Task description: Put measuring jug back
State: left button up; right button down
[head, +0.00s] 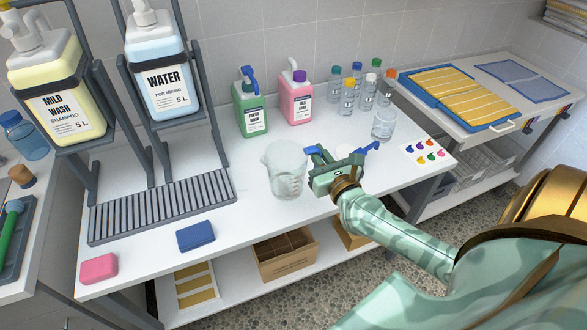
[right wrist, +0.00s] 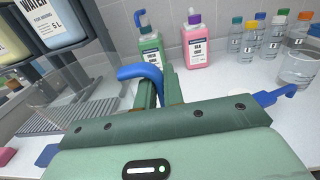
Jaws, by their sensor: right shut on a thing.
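The clear measuring jug (head: 284,178) is upright over the white table's middle, right of the slatted drip rack. I cannot tell whether its base touches the tabletop. My left gripper is not in view.
The slatted drip rack (head: 160,205) stands under shampoo (head: 60,95) and water (head: 163,80) containers. Green (head: 250,105) and pink (head: 296,98) bottles stand behind the jug. Several small bottles and a clear beaker (head: 383,126) are at right. Blue (head: 196,235) and pink (head: 99,268) sponges lie in front.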

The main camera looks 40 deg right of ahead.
jog(key=w+f+b, duration=0.2)
jog(key=w+f, duration=0.1)
jog(key=w+f+b, duration=0.2)
jog(key=f+b, duration=0.1)
jog(key=f, duration=0.1)
jog(key=w+d+f+b, duration=0.1)
jog(key=w+f+b, duration=0.1)
jog(key=w+f, duration=0.1)
jog(key=shift+w+f, duration=0.35)
jog(key=shift+f, duration=0.15)
jog(key=shift+s+r, duration=0.1)
jog(key=shift+r, duration=0.1)
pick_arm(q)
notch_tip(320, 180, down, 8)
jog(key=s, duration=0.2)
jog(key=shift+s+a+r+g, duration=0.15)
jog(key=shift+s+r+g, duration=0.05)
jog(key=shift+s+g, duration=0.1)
pick_arm(e)
jog(key=shift+f, duration=0.1)
jog(key=c, duration=1.9)
grip_release()
jog(key=shift+f+b, duration=0.1)
jog(key=shift+b, duration=0.2)
jog(key=o, duration=0.4)
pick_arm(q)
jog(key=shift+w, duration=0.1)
